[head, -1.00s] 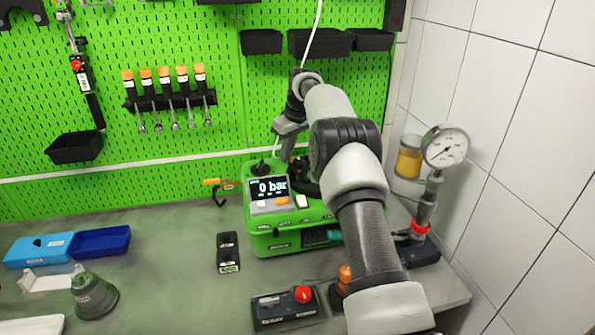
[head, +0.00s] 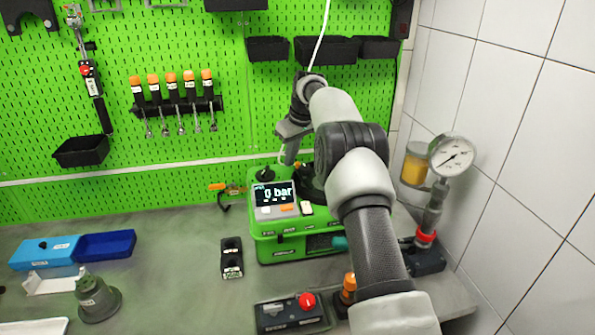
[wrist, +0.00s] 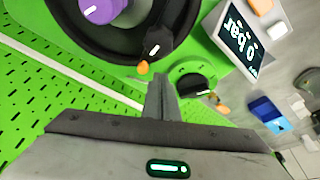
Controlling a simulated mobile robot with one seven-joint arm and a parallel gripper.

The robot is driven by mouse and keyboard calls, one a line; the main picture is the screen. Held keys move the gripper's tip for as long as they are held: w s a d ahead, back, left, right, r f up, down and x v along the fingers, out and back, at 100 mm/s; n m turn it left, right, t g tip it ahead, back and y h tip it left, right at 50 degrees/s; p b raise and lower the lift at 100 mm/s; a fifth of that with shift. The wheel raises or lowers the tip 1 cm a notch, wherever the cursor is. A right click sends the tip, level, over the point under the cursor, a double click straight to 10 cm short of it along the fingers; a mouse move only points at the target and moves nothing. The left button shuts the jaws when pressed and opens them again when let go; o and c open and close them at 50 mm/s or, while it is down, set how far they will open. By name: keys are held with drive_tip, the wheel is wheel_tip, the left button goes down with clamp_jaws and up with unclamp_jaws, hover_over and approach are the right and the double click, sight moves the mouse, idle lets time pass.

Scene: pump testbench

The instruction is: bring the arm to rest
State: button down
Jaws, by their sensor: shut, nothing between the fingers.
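My arm reaches from the lower right of the head view up and back over the green pump testbench (head: 285,240). My gripper (head: 290,155) hangs above the back part of the testbench, in front of the pegboard. In the wrist view my gripper (wrist: 160,85) has its fingers together with nothing between them. Its tips are near the green top of the testbench, beside a large black round part (wrist: 130,30) with a purple knob (wrist: 103,8). I cannot tell whether the tips touch anything. The display (head: 273,195) reads 0 bar.
A pressure gauge (head: 451,156) stands right of my arm, near the tiled wall. A black box with a red knob (head: 307,301) and an orange-topped part (head: 349,282) sit close below my arm. Blue trays (head: 105,245) lie at left.

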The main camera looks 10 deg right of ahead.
drive_tip(key=s+a+r+m+t+h, duration=0.1)
drive_tip(key=s+a+r+m, duration=0.15)
drive_tip(key=s+r, duration=1.8)
drive_tip(key=s+f+m, duration=0.1)
drive_tip(key=s+f, duration=0.2)
drive_tip(key=s, duration=1.1)
drive_tip(key=s+f+m+t, duration=0.1)
drive_tip(key=s+f, duration=0.3)
drive_tip(key=s, duration=1.1)
drive_tip(key=shift+d+m+t+h, duration=0.3)
drive_tip(key=shift+d+m, duration=0.1)
drive_tip(key=shift+m, duration=0.35)
